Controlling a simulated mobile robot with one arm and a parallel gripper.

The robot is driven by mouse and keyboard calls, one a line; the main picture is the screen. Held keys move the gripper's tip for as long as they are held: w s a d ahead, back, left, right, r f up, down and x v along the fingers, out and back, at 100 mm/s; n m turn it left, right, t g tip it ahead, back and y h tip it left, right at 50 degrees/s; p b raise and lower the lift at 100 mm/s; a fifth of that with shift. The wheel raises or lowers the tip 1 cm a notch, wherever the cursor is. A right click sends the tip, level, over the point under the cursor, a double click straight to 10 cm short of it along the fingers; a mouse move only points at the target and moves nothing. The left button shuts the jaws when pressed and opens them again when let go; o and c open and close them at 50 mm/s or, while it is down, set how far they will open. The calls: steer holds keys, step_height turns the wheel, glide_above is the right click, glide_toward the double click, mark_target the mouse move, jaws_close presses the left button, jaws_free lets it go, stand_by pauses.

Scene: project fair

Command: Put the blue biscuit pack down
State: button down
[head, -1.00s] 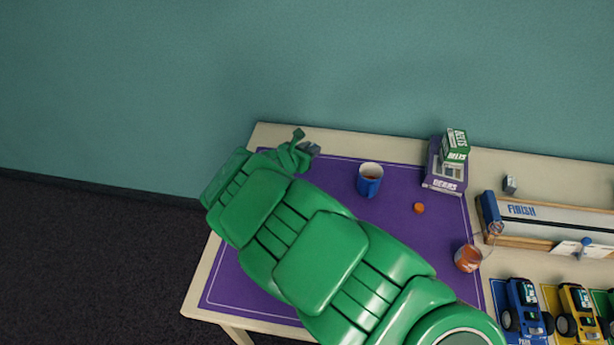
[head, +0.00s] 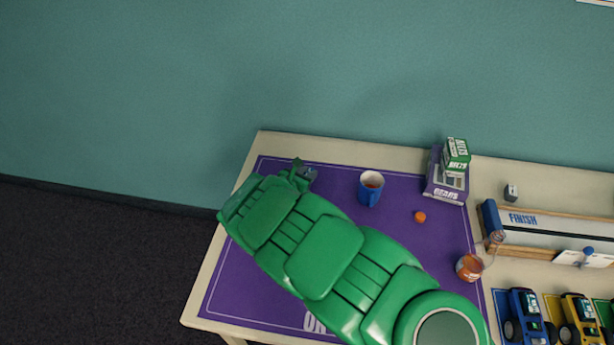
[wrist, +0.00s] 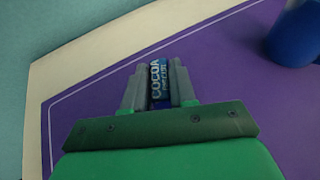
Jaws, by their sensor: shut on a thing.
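The blue biscuit pack (wrist: 158,80), with white "COCOA" lettering, sits between the grey fingers of my gripper (wrist: 159,90) in the wrist view. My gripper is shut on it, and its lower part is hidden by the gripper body. In the head view my gripper (head: 304,176) is over the far left part of the purple mat (head: 400,235). The pack cannot be made out there. I cannot tell whether the pack touches the mat.
A blue mug (head: 370,188) stands right of my gripper. The mat between my gripper and the mug is bare.

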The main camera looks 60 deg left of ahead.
steer(key=shift+f, duration=0.5)
steer(key=shift+f, duration=0.1)
steer(key=c, duration=0.9)
jaws_free()
steer(key=shift+s+r, duration=0.2)
steer(key=v, duration=1.1)
steer(key=shift+s+d+r, duration=0.1)
steer(key=shift+s+d, duration=0.1)
